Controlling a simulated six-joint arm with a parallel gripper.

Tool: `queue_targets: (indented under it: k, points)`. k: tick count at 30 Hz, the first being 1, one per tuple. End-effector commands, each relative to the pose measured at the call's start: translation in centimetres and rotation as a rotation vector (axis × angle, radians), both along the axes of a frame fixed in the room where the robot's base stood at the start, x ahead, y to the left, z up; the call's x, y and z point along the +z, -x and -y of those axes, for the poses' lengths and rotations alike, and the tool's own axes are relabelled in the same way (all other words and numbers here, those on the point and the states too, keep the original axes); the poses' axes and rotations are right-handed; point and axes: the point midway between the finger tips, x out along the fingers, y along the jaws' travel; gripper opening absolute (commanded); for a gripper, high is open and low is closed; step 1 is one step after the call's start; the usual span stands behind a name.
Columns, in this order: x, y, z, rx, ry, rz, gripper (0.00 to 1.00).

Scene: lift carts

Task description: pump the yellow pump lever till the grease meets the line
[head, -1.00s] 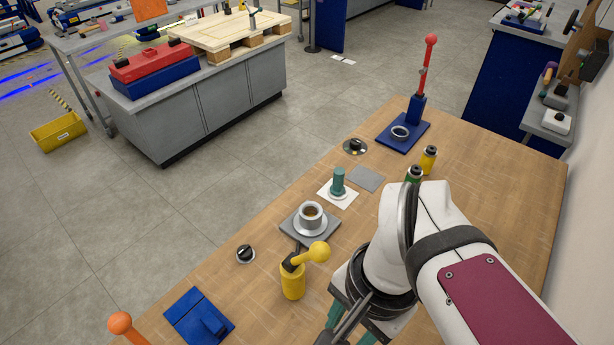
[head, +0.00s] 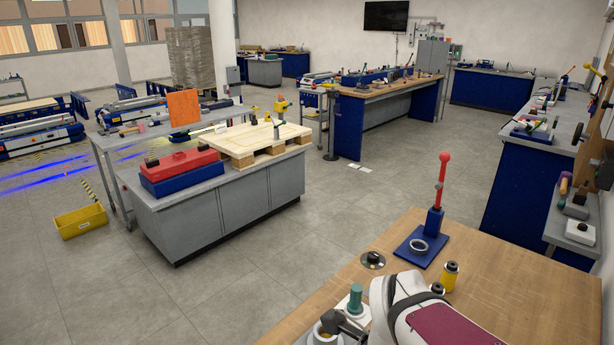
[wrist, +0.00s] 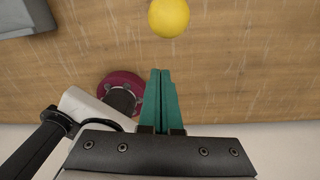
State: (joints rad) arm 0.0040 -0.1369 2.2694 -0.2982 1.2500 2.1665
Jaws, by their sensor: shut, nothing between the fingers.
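The yellow ball knob (wrist: 168,17) of the pump lever shows at the top edge of the wrist view, over the wooden bench. My gripper (wrist: 161,73) has its green fingers together with nothing between them. The fingertips point toward the knob, with a gap in the picture, and do not touch it. In the head view the yellow pump and my fingers are below the frame. A metal cup (head: 322,337) is cut off at the bottom edge there; its contents, any grease and any line cannot be made out.
On the wooden bench (head: 500,285) stand a teal cylinder (head: 355,300) on a white square, a yellow canister (head: 450,276), a black knob (head: 372,260) and a red-topped lever (head: 441,180) on a blue base. A grey plate corner (wrist: 30,18) shows in the wrist view.

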Motion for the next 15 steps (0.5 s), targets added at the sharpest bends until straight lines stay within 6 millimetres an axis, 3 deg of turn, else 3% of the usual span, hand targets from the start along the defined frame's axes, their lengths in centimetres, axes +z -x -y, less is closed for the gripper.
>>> queue_targets:
  k: [6, 15]
  points:
    - [1.2, -2.6, -1.6, 0.003, 0.000, 0.005, 0.00]
    - [1.4, -3.1, -2.0, 0.003, 0.000, 0.005, 0.00]
